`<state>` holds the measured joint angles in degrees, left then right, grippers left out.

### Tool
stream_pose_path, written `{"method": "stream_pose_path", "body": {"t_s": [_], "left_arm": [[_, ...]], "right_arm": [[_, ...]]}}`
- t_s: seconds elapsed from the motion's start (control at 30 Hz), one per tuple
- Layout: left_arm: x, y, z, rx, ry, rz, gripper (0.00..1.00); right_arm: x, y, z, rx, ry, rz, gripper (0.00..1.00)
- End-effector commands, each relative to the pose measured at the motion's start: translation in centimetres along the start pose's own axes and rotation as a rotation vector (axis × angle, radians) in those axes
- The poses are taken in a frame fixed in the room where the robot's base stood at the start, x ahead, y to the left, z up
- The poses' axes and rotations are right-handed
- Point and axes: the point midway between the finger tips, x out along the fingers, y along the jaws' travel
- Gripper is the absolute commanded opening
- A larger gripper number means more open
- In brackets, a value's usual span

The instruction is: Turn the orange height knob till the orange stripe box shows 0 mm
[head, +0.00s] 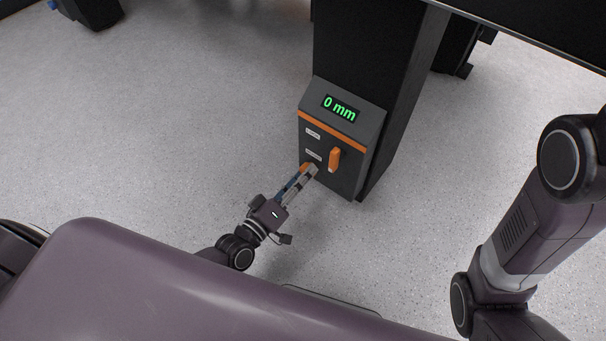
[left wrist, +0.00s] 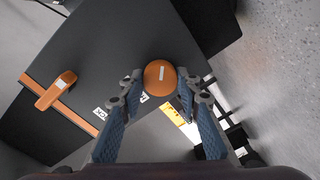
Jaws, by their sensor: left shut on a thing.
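The orange stripe box (head: 352,177) is dark grey, sits on a black column and has an orange stripe below its display (head: 340,108). The display reads "0 mm" in green. The orange height knob (left wrist: 160,77) is round with a short white mark, seen upright between the fingers in the left wrist view. In the head view only a bit of its orange (head: 305,166) shows, mostly hidden by the fingers. My left gripper (head: 310,169) is shut on the knob; its fingers (left wrist: 160,87) sit on both sides of it. My right gripper is out of view.
An orange lever (head: 334,159) stands out from the box face just right of the knob; it also shows in the left wrist view (left wrist: 56,91). Small white labels (head: 313,133) are on the face. The speckled floor (head: 190,110) left of the box is clear.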

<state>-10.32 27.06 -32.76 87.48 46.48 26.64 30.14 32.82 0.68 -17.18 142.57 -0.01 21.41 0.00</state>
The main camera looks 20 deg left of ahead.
Motion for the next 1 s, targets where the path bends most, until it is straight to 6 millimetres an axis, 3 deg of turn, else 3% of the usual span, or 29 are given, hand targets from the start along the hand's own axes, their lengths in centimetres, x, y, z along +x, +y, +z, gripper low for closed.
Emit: {"method": "stream_pose_path", "body": {"t_s": [0.07,0.1,0.23,0.5,0.63,1.0], "left_arm": [[-0.1,-0.1,0.2,0.0,-0.004,-0.002,0.07],[-0.1,-0.1,0.2,0.0,-0.004,-0.002,0.35],[-0.1,-0.1,0.1,0.0,-0.003,-0.001,0.49],[-0.1,0.0,0.1,0.001,-0.001,-0.001,0.49],[-1.1,-0.1,0.1,0.0,-0.003,-0.003,0.49],[-8.6,-0.1,0.2,0.001,-0.005,-0.004,0.49]], "right_arm": [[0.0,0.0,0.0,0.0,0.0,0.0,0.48],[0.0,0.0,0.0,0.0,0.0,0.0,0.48],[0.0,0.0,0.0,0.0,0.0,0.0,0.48],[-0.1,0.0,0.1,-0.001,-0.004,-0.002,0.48],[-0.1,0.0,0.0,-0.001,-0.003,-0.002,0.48],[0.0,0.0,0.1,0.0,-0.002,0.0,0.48]]}}
